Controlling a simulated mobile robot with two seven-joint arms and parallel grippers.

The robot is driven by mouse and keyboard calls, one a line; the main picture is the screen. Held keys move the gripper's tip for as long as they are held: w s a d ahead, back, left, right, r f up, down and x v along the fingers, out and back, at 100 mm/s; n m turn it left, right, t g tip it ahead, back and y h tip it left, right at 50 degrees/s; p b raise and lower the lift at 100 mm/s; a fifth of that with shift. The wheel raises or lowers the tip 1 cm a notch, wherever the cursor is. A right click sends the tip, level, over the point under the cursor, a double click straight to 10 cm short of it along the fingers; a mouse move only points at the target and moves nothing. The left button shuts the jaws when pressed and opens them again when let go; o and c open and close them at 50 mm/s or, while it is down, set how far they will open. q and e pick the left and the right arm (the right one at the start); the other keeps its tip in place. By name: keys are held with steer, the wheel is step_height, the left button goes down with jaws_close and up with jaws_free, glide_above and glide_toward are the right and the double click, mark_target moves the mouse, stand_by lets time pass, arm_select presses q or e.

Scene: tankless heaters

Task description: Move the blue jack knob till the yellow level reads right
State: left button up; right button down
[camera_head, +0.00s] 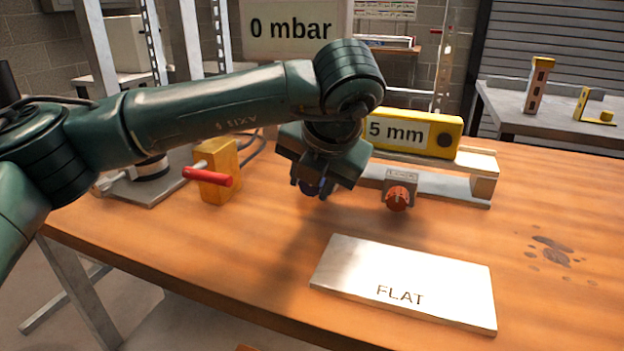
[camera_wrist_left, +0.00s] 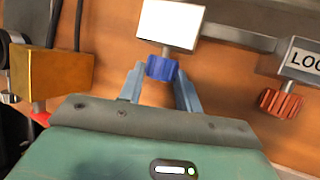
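The yellow level (camera_head: 412,133) lies on the beam at the back of the table, and its display reads 5 mm. The blue jack knob (camera_wrist_left: 162,69) sits below a blank white block in the left wrist view. In the head view the gripper mostly hides the knob. My left gripper (camera_head: 313,188) points down in front of the beam's left part. In the left wrist view its fingers (camera_wrist_left: 160,80) stand on either side of the knob, with a small gap at the left finger. My right gripper is out of view.
A red-orange knob (camera_head: 397,198) under a block marked LOC stands to the right. A yellow valve block (camera_head: 217,170) with a red handle is at left. A metal plate marked FLAT (camera_head: 405,283) lies in front. A sign (camera_head: 292,28) reads 0 mbar. The table's right side is clear.

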arm_select(q)
steer(key=o, duration=0.4)
steer(key=shift+c, duration=0.2)
steer(key=p+v, duration=0.2)
steer(key=v, duration=1.1)
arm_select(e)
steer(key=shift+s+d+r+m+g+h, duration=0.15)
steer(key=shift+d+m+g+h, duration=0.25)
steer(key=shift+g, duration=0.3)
arm_select(q)
steer(key=shift+r, duration=0.1)
